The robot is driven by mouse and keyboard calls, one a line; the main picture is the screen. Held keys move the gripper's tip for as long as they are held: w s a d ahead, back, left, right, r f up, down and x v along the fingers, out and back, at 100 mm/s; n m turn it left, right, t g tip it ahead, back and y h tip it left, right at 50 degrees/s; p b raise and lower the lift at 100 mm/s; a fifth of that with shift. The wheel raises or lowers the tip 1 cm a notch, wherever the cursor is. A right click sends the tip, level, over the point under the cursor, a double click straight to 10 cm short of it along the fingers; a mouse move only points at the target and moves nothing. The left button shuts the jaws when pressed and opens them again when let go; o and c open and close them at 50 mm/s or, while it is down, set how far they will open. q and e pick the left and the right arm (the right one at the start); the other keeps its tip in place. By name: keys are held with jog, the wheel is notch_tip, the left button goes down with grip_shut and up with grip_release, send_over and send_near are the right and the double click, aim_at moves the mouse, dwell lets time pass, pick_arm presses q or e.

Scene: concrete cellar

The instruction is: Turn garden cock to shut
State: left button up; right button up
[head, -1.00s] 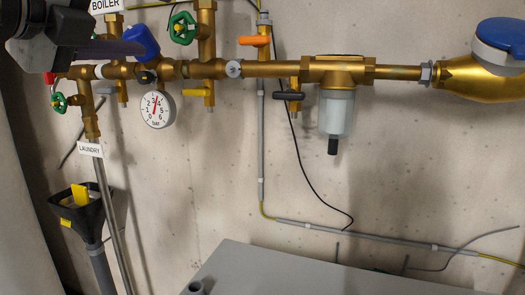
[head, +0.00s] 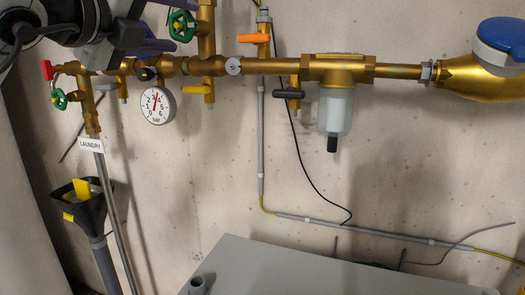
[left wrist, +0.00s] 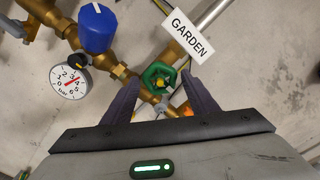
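The garden cock has a green handwheel (head: 183,25) on a brass branch at the upper left of the head view. In the left wrist view the green wheel (left wrist: 158,75) sits beside the white GARDEN label (left wrist: 188,36). My left gripper (left wrist: 161,77) is open, with one dark finger on each side of the wheel. Whether the fingers touch the wheel I cannot tell. In the head view my left gripper (head: 165,27) comes in from the left, close to the wheel. My right gripper is not in view.
A pressure gauge (head: 157,105) hangs below the brass pipe. A blue cap (left wrist: 97,28) stands left of the wheel. An orange lever (head: 255,39), a yellow lever (head: 196,89) and a filter bowl (head: 335,110) are nearby.

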pick_arm(q)
jog(key=c, duration=0.8)
jog(key=m, duration=0.4)
jog(key=shift+m, duration=0.4)
jog(key=shift+m, duration=0.3)
jog(key=m, duration=0.4)
jog(key=shift+m, duration=0.3)
jog(key=m, duration=0.3)
jog(key=shift+m, duration=0.4)
